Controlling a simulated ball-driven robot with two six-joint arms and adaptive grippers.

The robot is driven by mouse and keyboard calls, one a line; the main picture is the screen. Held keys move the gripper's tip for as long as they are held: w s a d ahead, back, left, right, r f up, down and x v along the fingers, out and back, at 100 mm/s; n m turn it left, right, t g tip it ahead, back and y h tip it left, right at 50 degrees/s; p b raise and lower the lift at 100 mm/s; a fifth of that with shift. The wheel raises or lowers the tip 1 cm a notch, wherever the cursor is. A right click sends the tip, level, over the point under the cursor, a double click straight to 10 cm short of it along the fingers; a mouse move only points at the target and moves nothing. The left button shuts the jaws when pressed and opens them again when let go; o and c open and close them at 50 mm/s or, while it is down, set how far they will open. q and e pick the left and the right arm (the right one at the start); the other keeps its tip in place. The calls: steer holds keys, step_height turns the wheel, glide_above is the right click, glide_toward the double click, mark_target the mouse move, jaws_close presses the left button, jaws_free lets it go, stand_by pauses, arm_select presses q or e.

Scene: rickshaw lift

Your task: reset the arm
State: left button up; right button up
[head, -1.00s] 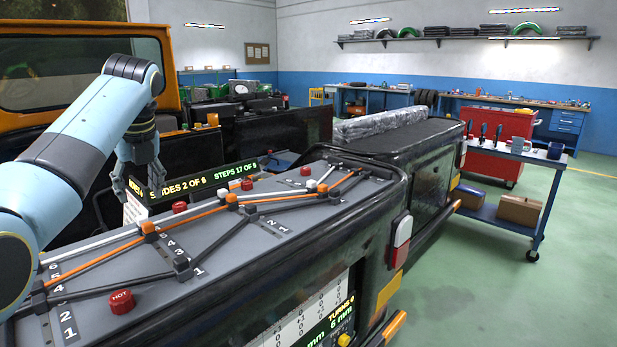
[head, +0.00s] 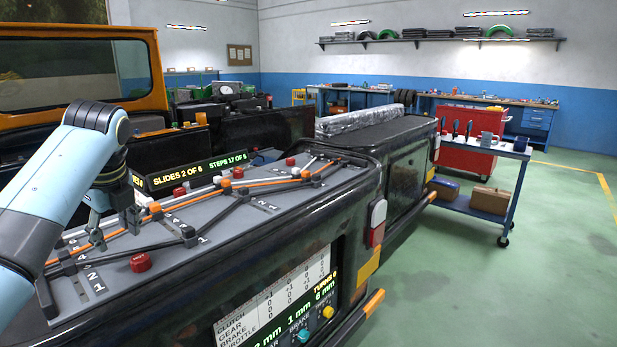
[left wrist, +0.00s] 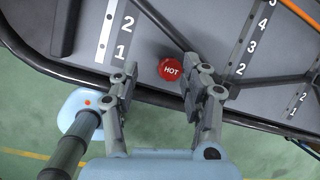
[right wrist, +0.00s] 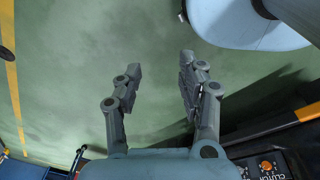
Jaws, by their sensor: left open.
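My left arm reaches in from the left in the head view. Its gripper (head: 115,228) is over the near-left part of the grey slide panel (head: 222,222), open with nothing held. In the left wrist view the open left fingers (left wrist: 161,78) point at the panel edge. A red HOT knob (left wrist: 171,69) appears between the fingertips, beside the right one; contact cannot be told. My right gripper (right wrist: 160,65) shows only in its wrist view, open and empty with green floor behind it.
The panel tops a black vehicle body with a lit screen (head: 285,300) on its side. A blue trolley (head: 483,150) and red cabinet (head: 465,160) stand at the right. Green floor (head: 520,285) is clear there. A dark body edge (right wrist: 290,140) lies right of my right gripper.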

arm_select(q)
steer(key=s+d+f+n, duration=0.2)
steer(key=s+f+n, duration=0.5)
steer(key=s, duration=0.4)
steer(key=s+d+f+n+h, duration=0.1)
steer(key=s+d+n, duration=0.2)
steer(key=s+n, duration=0.7)
steer(key=s+d+n+h, duration=0.1)
steer(key=s+d+n, duration=0.3)
steer(key=s, duration=1.2)
steer(key=s+a+f+b, duration=0.15)
steer(key=f+b, duration=0.25)
steer(key=f, duration=1.3)
steer(key=a+f+b, duration=0.2)
steer(key=f+b, duration=0.2)
steer(key=f, duration=1.4)
steer(key=s+a+f+n+g+b, duration=0.1)
steer(key=s+f+b, duration=0.5)
steer(key=s+f, duration=1.2)
step_height(320, 180, down, 4)
steer(key=shift+s+r+g, duration=0.25)
steer(key=shift+s+g, duration=0.1)
steer(key=shift+g, duration=0.25)
arm_select(e)
step_height(320, 180, down, 14)
steer(key=s, duration=0.2)
steer(key=shift+s+g, duration=0.3)
steer(key=shift+s, duration=0.1)
